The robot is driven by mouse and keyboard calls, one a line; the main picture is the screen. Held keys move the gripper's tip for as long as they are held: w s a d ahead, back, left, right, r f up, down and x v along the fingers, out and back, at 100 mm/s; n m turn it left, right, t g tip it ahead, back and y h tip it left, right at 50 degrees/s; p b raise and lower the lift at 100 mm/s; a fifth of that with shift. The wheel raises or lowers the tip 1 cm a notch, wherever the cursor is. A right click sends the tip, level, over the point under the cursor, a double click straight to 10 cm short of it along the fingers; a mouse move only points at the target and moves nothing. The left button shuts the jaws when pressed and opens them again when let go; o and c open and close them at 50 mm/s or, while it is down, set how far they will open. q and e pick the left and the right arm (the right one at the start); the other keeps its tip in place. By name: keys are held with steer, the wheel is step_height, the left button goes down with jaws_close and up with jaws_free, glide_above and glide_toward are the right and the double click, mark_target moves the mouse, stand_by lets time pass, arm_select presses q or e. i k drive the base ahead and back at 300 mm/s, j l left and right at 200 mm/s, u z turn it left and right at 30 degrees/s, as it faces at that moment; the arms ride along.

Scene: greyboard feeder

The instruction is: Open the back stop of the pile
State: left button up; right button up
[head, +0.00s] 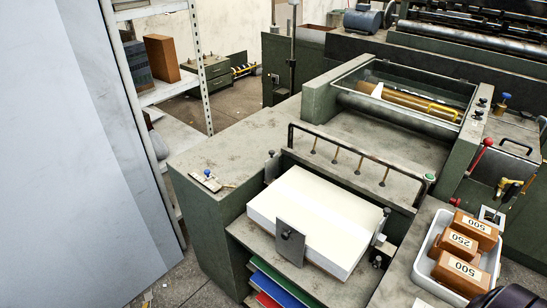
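A thick pile of white sheets (315,215) lies on a board in the green feeder. A dark grey plate with a round knob (290,243) stands upright against the near face of the pile; it looks like the back stop. It appears to touch the sheets. Small posts stand at the pile's left corner (271,166) and right corner (382,226). Neither gripper shows. A dark rounded part at the bottom right edge seems to be mine, cut off by the frame.
A white tray (431,246) with several brown numbered blocks (463,245) stands at the right. Blue, green and red sheets (280,285) lie on a shelf below the pile. A dark rail (352,160) runs behind the pile. A tall grey panel (75,150) stands at the left.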

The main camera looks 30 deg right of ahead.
mark_target(291, 240)
steer(key=z, duration=1)
